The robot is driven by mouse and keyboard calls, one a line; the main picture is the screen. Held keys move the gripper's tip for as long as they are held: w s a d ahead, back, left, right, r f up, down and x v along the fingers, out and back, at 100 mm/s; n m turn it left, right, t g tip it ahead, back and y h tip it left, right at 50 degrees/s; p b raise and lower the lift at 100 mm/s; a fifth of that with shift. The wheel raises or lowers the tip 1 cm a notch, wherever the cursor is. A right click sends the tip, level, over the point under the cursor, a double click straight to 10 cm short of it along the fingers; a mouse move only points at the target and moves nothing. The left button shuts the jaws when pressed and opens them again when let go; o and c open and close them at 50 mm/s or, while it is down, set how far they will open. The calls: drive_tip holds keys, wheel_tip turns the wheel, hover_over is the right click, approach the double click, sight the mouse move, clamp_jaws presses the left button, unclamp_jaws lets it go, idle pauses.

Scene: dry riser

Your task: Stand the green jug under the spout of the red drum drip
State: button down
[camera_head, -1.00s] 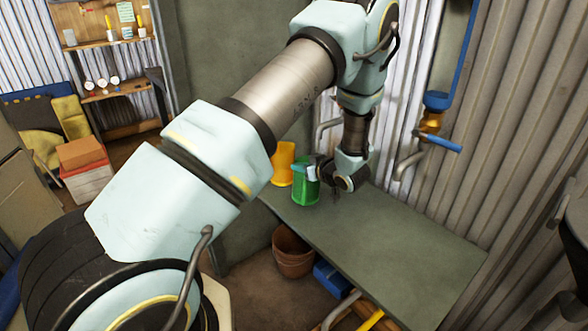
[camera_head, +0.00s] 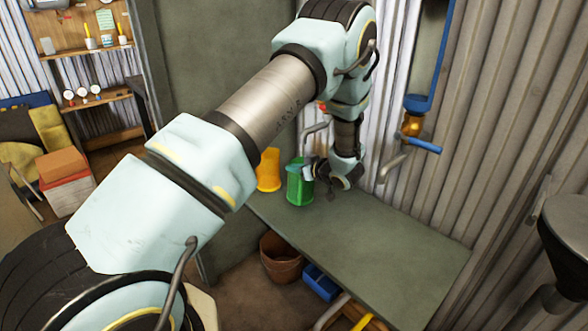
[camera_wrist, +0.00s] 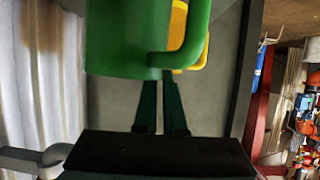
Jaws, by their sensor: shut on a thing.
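The green jug (camera_head: 298,188) is upright at the left end of the grey-green bench (camera_head: 370,250). I cannot tell whether its base touches the bench. My gripper (camera_head: 314,172) is at the jug's right side. In the wrist view the green jug (camera_wrist: 120,45) fills the upper middle, and the fingers of my gripper (camera_wrist: 160,90) reach to its handle (camera_wrist: 197,38) and are shut on it. The fingertips are partly hidden by the jug. I cannot make out the red drum or its spout; only a small red spot (camera_head: 322,107) shows behind my arm.
A yellow jug (camera_head: 268,170) stands just left of the green one. A blue pipe with a brass valve (camera_head: 412,124) and blue lever is on the corrugated wall. The bench's middle and right are clear. A brown pot (camera_head: 281,258) and blue bin (camera_head: 320,282) are below.

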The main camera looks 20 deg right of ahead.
drive_tip(key=shift+s+f, duration=0.1)
drive_tip(key=shift+f, duration=0.4)
drive_tip(key=c, duration=0.9)
unclamp_jaws()
drive_tip(key=v, duration=1.1)
drive_tip(key=w+a+r+m+g+h, duration=0.1)
drive_tip(key=w+a+r+h, duration=0.3)
drive_tip(key=w, duration=0.3)
drive_tip(key=s+a+r+m+g+h, duration=0.1)
drive_tip(key=a+r+m+g+h, duration=0.15)
drive_tip(key=a+r, duration=0.4)
drive_tip(key=s+a+m+g+y, duration=0.2)
drive_tip(key=s+a+g, duration=0.6)
drive_tip(key=s+a, duration=1.4)
drive_tip(key=shift+t+h, duration=0.35)
drive_tip(key=r+p, duration=0.4)
drive_tip(key=r, duration=0.1)
drive_tip(key=w+r+p, duration=0.1)
drive_tip(key=r+p, duration=0.4)
drive_tip(key=w+a+r+p, duration=0.1)
drive_tip(key=r+p, duration=0.4)
drive_tip(key=shift+w+r, duration=0.15)
drive_tip(key=shift+r, duration=0.05)
